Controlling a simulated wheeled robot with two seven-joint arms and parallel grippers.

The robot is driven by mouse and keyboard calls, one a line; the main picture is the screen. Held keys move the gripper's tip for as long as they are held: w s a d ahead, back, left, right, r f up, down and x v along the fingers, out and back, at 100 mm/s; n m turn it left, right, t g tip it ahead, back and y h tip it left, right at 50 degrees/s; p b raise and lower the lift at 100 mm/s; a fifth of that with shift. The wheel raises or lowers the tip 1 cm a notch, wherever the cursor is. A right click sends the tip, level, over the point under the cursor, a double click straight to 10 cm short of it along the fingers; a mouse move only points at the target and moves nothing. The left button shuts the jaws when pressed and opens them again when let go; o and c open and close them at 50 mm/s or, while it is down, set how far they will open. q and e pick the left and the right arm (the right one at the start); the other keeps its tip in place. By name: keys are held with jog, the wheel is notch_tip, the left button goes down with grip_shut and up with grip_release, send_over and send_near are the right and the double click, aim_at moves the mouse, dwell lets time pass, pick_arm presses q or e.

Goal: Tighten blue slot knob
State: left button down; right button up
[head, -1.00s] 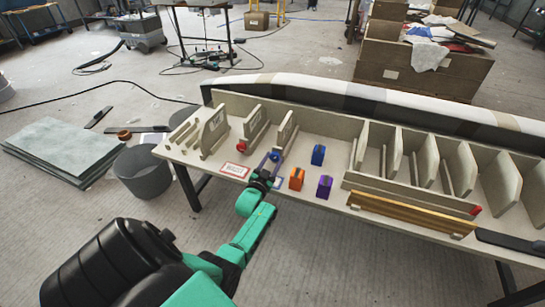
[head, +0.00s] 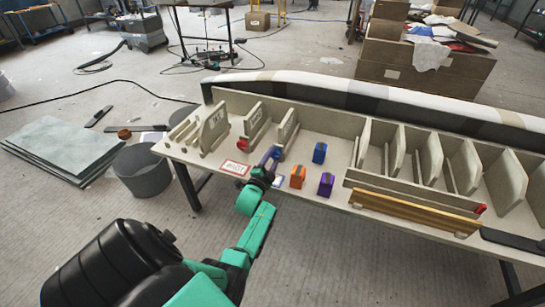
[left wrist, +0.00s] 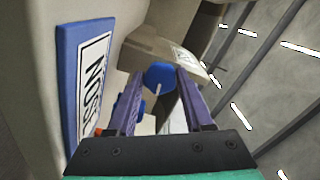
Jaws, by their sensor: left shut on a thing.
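The blue knob (head: 278,153) sits at the near end of an upright board in the mould on the table. In the left wrist view the blue knob (left wrist: 160,75) shows as a round head between my purple fingertips. My left gripper (head: 269,157) reaches over the table's front edge and is shut on this knob. A blue-edged label plate (left wrist: 82,80) stands left of the fingers in the wrist view. My right gripper is not in view.
A red knob (head: 242,144) is on the neighbouring board to the left. A blue block (head: 319,153), an orange block (head: 297,176) and a purple block (head: 326,184) stand to the right. A red-edged card (head: 235,168) lies at the front edge.

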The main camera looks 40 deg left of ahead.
pick_arm(q)
jog(key=shift+m, duration=0.3)
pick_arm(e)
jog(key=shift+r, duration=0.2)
pick_arm(q)
jog(key=c, duration=0.6)
grip_release()
jog(key=o, duration=0.3)
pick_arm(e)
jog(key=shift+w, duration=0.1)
pick_arm(q)
jog(key=shift+s, duration=0.15)
jog(key=shift+s+d, duration=0.2)
jog(key=shift+s, duration=0.15)
jog(key=p+v, duration=0.3)
jog(key=v, duration=1)
jog(key=shift+s, duration=0.25)
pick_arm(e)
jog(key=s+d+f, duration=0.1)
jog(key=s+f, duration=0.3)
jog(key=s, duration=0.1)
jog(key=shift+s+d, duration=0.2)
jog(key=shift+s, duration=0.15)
